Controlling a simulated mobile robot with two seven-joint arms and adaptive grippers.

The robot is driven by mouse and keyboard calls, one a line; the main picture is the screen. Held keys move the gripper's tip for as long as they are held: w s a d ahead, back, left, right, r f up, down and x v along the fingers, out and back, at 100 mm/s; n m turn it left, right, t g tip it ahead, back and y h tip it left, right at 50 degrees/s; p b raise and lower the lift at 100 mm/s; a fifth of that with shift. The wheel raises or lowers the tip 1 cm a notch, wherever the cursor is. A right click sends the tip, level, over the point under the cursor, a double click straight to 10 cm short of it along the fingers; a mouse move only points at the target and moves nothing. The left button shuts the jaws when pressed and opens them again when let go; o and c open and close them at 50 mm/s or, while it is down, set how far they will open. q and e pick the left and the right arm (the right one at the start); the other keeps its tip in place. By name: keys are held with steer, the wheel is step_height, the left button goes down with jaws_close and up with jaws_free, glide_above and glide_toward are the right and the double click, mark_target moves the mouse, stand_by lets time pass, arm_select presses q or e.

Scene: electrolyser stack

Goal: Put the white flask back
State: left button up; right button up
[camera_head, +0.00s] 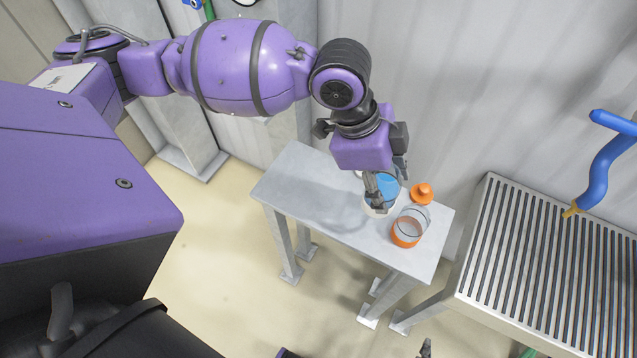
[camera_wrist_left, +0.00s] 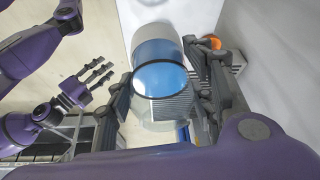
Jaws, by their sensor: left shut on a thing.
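The white flask (camera_head: 388,188) has a white base, a clear wall and blue contents. It is at the small grey table, partly hidden by my left gripper (camera_head: 383,186). That gripper is shut on it, with fingers on both sides. In the left wrist view the flask (camera_wrist_left: 160,68) lies between the fingers, its white base away from the camera. I cannot tell whether its base touches the tabletop. My right gripper (camera_wrist_left: 92,84) shows at the left of the wrist view, fingers spread and empty.
On the grey table (camera_head: 310,190), an orange-based clear flask (camera_head: 408,227) stands close to the white one, and an orange stopper-like piece (camera_head: 421,194) sits behind it. The table's left part is clear. A slatted metal bench (camera_head: 540,260) and a blue hose (camera_head: 605,160) are at right.

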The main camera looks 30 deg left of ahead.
arm_select(q)
steer(key=a+f, duration=0.2)
steer(key=w+a+f, duration=0.1)
steer(key=a+f, duration=0.3)
steer(key=shift+w+a+f, duration=0.25)
steer(key=shift+w+a, duration=0.1)
steer(key=shift+a+f, duration=0.15)
steer(key=shift+f, duration=1.55)
steer(key=shift+f, duration=0.1)
steer(key=o, duration=1.5)
steer(key=v, duration=1.2)
